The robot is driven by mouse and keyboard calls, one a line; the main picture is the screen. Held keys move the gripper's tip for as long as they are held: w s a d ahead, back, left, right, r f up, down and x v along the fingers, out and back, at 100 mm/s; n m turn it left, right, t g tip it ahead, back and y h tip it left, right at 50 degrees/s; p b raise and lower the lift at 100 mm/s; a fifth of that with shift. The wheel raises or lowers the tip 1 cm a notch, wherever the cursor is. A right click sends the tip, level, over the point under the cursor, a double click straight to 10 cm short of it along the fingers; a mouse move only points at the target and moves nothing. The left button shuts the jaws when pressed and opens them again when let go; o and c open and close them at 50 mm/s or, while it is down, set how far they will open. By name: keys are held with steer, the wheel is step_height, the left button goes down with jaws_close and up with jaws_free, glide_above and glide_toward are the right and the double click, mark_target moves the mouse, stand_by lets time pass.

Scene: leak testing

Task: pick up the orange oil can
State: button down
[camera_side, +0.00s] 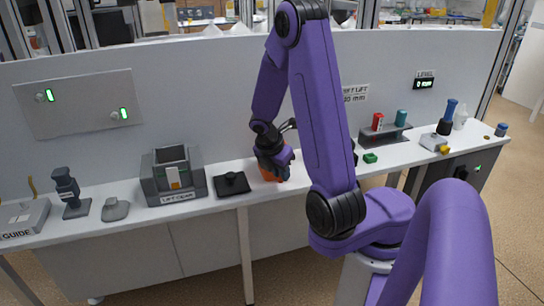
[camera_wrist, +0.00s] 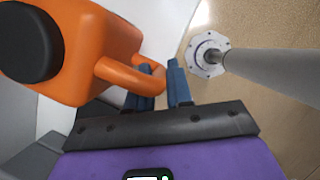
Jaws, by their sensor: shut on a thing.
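The orange oil can (camera_wrist: 105,45) fills the upper left of the wrist view, with a round black cap and an orange loop handle on its side. My gripper (camera_wrist: 162,82) is shut on that handle, its blue fingers on either side of the loop. In the side view the orange oil can (camera_side: 270,174) is mostly hidden behind my gripper (camera_side: 280,160), near the front edge of the white bench. I cannot tell whether the can touches the bench.
A black pad with a knob (camera_side: 232,183) lies just left of the can. A grey box marked LIFT CLEAR (camera_side: 172,180) stands farther left.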

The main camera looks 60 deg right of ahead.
steer(key=shift+r, duration=0.15)
steer(key=shift+w+d+r, duration=0.1)
steer(key=shift+r, duration=0.4)
step_height(320, 180, up, 2)
steer(key=shift+r, duration=0.1)
steer(key=s+a+r, duration=0.3)
steer(key=s+r, duration=0.1)
steer(key=s, duration=0.2)
steer(key=s+a+r, duration=0.2)
steer(key=s+r, duration=0.3)
steer(key=s, duration=0.2)
steer(key=shift+a+r, duration=0.3)
steer(key=shift+a, duration=0.1)
